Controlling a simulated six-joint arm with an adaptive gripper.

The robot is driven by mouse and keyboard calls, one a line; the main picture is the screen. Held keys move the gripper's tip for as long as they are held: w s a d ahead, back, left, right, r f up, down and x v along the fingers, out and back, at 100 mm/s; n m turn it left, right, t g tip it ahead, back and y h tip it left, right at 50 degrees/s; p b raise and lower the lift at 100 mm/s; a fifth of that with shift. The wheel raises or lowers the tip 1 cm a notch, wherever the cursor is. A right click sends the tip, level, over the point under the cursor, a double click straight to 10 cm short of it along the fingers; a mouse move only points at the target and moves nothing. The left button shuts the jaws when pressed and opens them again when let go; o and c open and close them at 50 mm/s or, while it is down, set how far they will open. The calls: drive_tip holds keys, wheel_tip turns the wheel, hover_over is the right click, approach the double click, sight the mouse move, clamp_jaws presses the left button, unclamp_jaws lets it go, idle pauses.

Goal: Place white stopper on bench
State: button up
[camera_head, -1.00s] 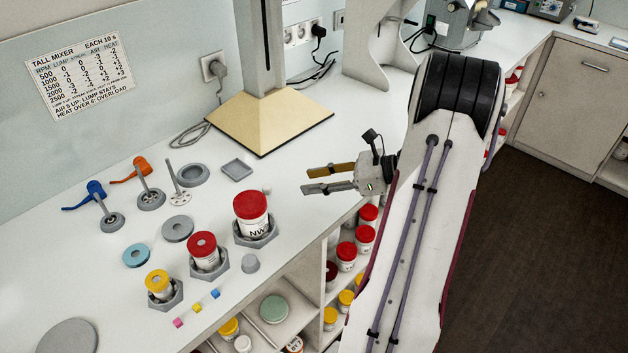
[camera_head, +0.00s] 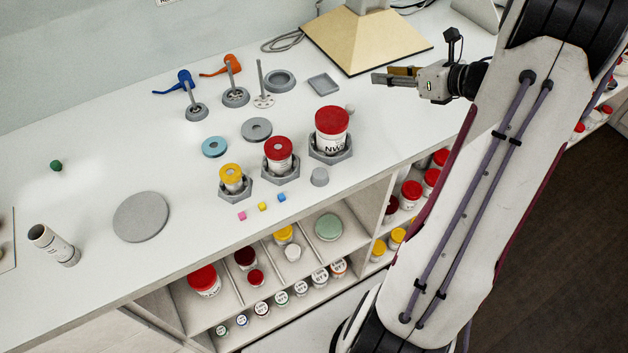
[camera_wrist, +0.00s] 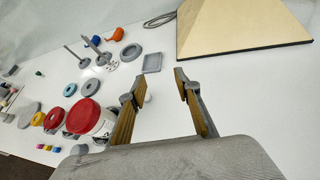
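My gripper (camera_head: 388,75) is open and empty above the bench (camera_head: 90,130), to the right of the largest red-lidded jar. In the wrist view its two fingers (camera_wrist: 160,80) stand apart with only bench between them. A small white piece (camera_head: 293,253) sits in the shelf compartment below the bench's front edge and may be the white stopper. A smaller pale round piece (camera_head: 350,109) lies on the bench behind the largest jar. It also shows beside the left finger in the wrist view (camera_wrist: 148,98). I cannot tell for sure which is the stopper.
Red-lidded jars (camera_head: 331,125) (camera_head: 278,152) and a yellow-lidded jar (camera_head: 231,176) stand in grey hexagonal holders. A grey tapered piece (camera_head: 320,176) and small cubes (camera_head: 262,206) are nearby. The cream stand base (camera_head: 365,40) is behind my gripper. Bare bench surrounds the grey disc (camera_head: 141,217).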

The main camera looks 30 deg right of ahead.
drive_tip(key=w+r+m+h, duration=0.3)
drive_tip(key=w+r+m, duration=0.1)
drive_tip(key=r+m, duration=0.15)
drive_tip(key=s+a+r+m+g+h, duration=0.1)
drive_tip(key=s+a+r+m+h, duration=0.3)
drive_tip(key=a+r+m, duration=0.65)
drive_tip(key=s+a+f+m+g+y, duration=0.2)
drive_tip(key=s+a+f+m, duration=0.1)
drive_tip(key=s+a+m, duration=0.7)
drive_tip(key=s+a+f+m+g+y, duration=0.2)
drive_tip(key=s+a+f+m+g, duration=0.1)
drive_tip(key=s+a+m, duration=0.8)
drive_tip(key=s+a+f, duration=0.1)
drive_tip(key=s+a, duration=0.1)
drive_tip(key=shift+s+a+g, duration=0.25)
drive_tip(key=shift+s+g, duration=0.05)
